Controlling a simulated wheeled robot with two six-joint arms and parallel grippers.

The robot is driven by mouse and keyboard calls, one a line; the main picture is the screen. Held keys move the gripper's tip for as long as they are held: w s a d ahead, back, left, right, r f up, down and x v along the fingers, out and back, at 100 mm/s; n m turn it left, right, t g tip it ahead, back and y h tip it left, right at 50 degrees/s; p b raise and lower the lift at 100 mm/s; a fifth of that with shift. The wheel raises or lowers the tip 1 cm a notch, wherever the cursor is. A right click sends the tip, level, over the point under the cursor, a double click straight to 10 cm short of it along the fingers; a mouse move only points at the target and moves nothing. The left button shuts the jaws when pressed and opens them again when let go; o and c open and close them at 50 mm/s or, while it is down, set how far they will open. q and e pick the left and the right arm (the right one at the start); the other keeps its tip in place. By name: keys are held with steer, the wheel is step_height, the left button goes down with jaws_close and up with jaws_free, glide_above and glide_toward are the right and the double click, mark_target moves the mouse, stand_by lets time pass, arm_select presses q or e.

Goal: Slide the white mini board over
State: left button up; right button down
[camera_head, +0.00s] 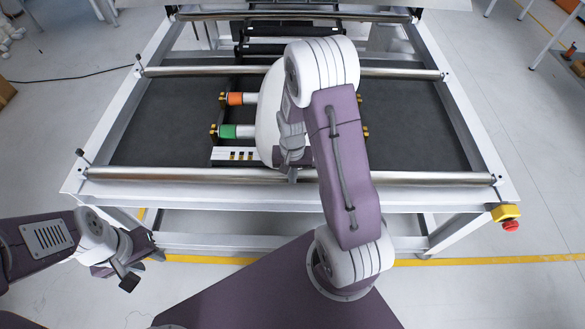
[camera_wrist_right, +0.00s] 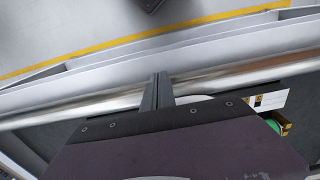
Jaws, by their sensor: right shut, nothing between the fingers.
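The white mini board (camera_head: 267,130) is a smooth, rounded white shape on the dark bed of the work table. My right arm hides its right part. My right gripper (camera_head: 292,175) is shut and empty at the near end of the board, close above the front metal roller (camera_head: 400,178). I cannot tell whether it touches the board. In the right wrist view the closed fingers (camera_wrist_right: 157,92) are over the roller, and a small pale edge shows behind them. My left gripper (camera_head: 145,270) is open and empty, low at the left in front of the table.
An orange-banded cylinder (camera_head: 235,99) and a green-banded cylinder (camera_head: 228,131) lie left of the board. A white strip with dark marks (camera_head: 222,154) is nearby. A red stop button (camera_head: 511,226) is on the table's front right corner.

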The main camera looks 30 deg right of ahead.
steer(key=shift+w+d+f+p, duration=0.2)
steer(key=shift+w+d+f, duration=0.15)
steer(key=shift+w, duration=0.2)
steer(key=shift+w+d+f+p, duration=0.15)
steer(key=shift+w+d+f, duration=0.2)
steer(key=shift+w, duration=0.25)
steer(key=shift+w+d+f+p, duration=0.25)
steer(key=shift+w+d, duration=0.1)
steer(key=shift+w, duration=0.2)
